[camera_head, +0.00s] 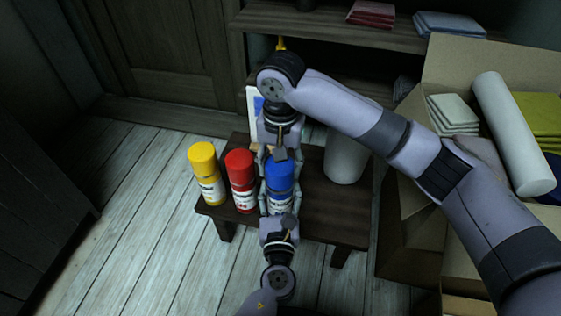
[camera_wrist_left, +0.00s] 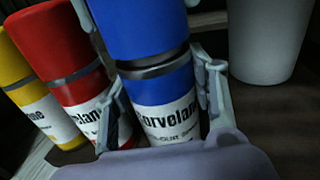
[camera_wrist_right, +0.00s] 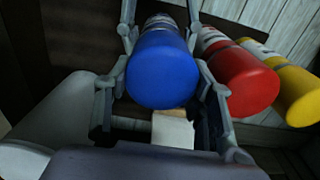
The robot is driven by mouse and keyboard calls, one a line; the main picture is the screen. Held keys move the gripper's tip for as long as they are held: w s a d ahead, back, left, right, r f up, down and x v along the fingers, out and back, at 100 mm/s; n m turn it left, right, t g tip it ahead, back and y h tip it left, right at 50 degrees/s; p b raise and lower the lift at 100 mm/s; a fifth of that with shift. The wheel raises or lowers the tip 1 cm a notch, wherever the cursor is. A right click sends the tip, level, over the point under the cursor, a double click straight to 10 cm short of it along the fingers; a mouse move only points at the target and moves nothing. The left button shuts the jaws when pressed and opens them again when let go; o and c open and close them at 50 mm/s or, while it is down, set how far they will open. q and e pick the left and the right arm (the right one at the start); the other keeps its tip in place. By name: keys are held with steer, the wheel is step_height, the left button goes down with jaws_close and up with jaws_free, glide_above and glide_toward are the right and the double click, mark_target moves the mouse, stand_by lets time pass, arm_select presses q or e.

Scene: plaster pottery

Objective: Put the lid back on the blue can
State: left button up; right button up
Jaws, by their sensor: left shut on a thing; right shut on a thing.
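The blue can (camera_head: 279,200) stands upright on a small dark wooden table, right of the red can. My left gripper (camera_head: 279,207) is shut around its body from the near side; the left wrist view shows the fingers on both sides of the labelled body (camera_wrist_left: 168,120). The blue lid (camera_head: 279,168) is above the body, and its round top faces the right wrist view (camera_wrist_right: 162,75). My right gripper (camera_head: 281,158) is shut on the lid from the far side. A grey band (camera_wrist_left: 152,68) shows between lid and body; I cannot tell whether the lid is fully seated.
A red can (camera_head: 241,180) and a yellow can (camera_head: 206,175) stand close on the left, both lidded. A pale cylinder (camera_head: 344,160) stands on the right of the table (camera_head: 325,222). An open cardboard box (camera_head: 405,240) is further right, and a shelf (camera_head: 330,30) is behind.

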steer(key=shift+f, duration=0.45)
steer(key=o, duration=0.9)
step_height(320, 180, up, 12)
arm_select(q)
steer(key=o, duration=1.8)
